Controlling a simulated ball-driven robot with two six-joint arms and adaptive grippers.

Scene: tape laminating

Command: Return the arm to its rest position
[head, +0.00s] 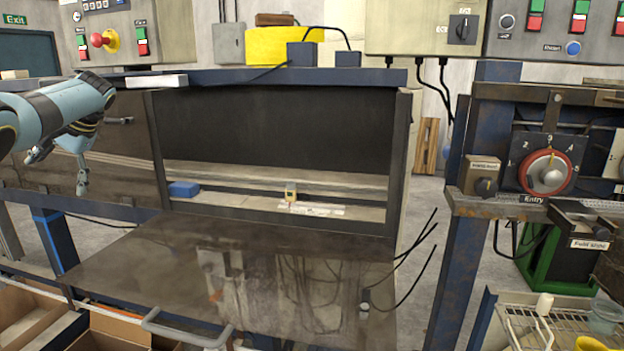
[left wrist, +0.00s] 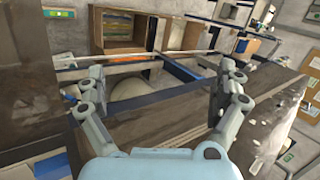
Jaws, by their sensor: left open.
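My left gripper (head: 62,172) is at the left of the head view, in front of the dark metal panel left of the open machine bay. Its fingers are spread apart and hold nothing. The left wrist view shows the same gripper (left wrist: 160,85) with a wide gap between its two fingers. My right gripper does not show in either view.
The bay's dark flap (head: 250,275) hangs open towards me. A blue block (head: 184,189) and a small yellow item (head: 290,192) lie inside the bay. Cardboard boxes (head: 120,330) stand at lower left. A rotary dial (head: 548,172) is on the right machine.

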